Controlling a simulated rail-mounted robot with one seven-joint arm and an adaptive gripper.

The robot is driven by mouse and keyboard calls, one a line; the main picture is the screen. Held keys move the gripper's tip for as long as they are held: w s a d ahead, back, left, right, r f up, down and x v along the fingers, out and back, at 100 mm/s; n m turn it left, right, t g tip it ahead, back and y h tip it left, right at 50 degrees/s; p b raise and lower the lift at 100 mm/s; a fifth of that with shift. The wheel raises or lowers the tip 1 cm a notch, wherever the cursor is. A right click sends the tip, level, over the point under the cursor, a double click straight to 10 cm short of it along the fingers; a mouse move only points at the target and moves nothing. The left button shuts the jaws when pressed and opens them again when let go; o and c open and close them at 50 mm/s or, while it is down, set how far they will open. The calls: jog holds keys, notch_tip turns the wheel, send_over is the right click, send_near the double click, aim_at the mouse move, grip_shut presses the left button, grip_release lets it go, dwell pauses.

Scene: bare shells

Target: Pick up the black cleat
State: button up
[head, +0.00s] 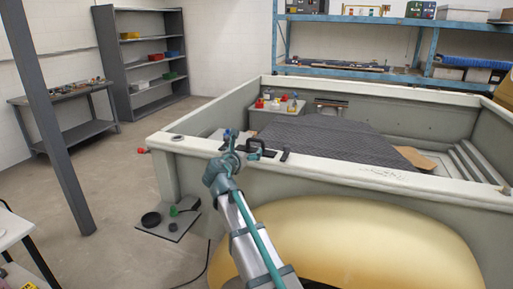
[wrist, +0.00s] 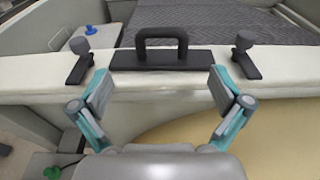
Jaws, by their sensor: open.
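A black piece with a raised loop on a long flat base (wrist: 160,60) lies on the pale ledge, centred in the wrist view; it is likely the black cleat. In the head view it (head: 262,150) shows just right of my gripper (head: 228,160). Two smaller dark pieces, each a flat strip with a grey round knob, flank it at left (wrist: 80,62) and right (wrist: 245,60). My gripper (wrist: 161,89) is open and empty, its fingers spread on the near side of the looped piece, apart from it.
The pale ledge (head: 350,176) is the rim of a large open shell with a dark mat (head: 330,140) inside. A yellow curved body (head: 360,245) bulges below it. A small grey table (head: 275,118) with coloured items stands inside. Shelves line the walls.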

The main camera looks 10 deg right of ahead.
aim_at(250, 147)
jog(key=p+x, duration=0.2)
jog(key=x, duration=0.7)
jog(key=shift+s+p, duration=0.1)
jog(key=shift+p, duration=0.2)
jog(key=shift+w+d+f, duration=0.15)
jog(key=shift+w+d, duration=0.1)
jog(key=shift+w, duration=0.05)
jog(key=c, duration=1.2)
